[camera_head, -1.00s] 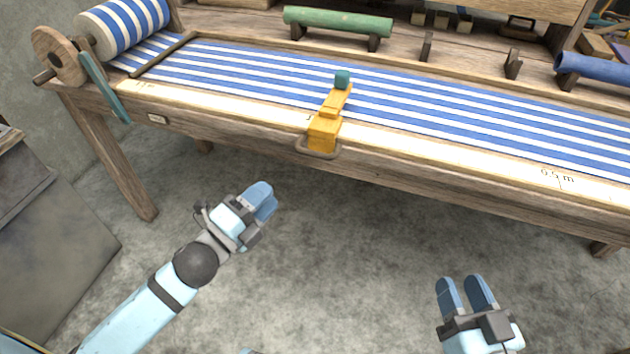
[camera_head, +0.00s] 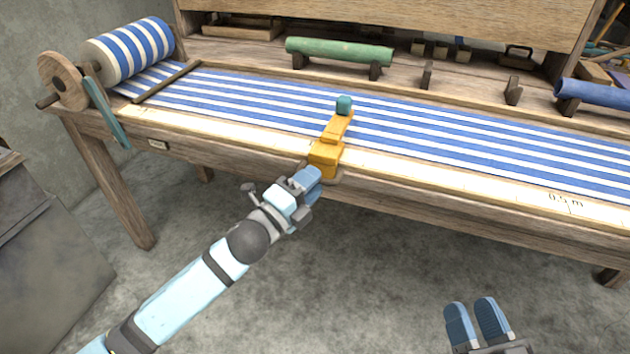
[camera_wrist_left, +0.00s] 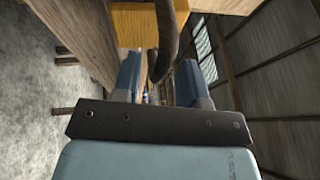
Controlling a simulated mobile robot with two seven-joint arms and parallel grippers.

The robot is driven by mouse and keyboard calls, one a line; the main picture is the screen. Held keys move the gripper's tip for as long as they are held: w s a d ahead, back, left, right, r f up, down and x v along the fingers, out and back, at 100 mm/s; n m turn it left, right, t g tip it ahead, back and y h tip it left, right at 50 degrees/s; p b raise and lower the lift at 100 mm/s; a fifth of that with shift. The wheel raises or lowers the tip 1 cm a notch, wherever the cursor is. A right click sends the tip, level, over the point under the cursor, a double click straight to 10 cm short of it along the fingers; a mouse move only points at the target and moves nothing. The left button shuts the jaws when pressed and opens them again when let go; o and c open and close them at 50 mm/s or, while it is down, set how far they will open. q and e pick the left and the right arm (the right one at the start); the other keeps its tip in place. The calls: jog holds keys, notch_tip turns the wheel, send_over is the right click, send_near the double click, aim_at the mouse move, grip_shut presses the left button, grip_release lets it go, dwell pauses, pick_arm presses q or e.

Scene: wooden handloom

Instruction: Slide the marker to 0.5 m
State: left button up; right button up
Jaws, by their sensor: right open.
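The yellow marker (camera_head: 326,156) straddles the loom's pale front rail, its arm reaching over the striped cloth to a teal knob (camera_head: 344,105). The "0.5 m" label (camera_head: 566,199) is on the rail far to its right. My left gripper (camera_head: 314,177) is at the marker's front, over its dark handle, which it mostly hides. In the left wrist view the dark handle (camera_wrist_left: 164,45) shows between two parted blue fingers (camera_wrist_left: 160,78), under the yellow block (camera_wrist_left: 135,25). I cannot tell whether they touch it. My right gripper (camera_head: 478,308) is open and empty, low in front of the loom.
The rail (camera_head: 450,175) is clear between the marker and the label. Blue-and-white cloth (camera_head: 440,135) lies behind it. A green roller (camera_head: 340,51) and a blue roller (camera_head: 595,92) rest at the back. A cloth roll (camera_head: 130,48) is at left.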

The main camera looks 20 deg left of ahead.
pick_arm(q)
jog(key=shift+w+d+r, duration=0.15)
jog(key=shift+w+d, duration=0.15)
jog(key=shift+w, duration=0.35)
grip_shut()
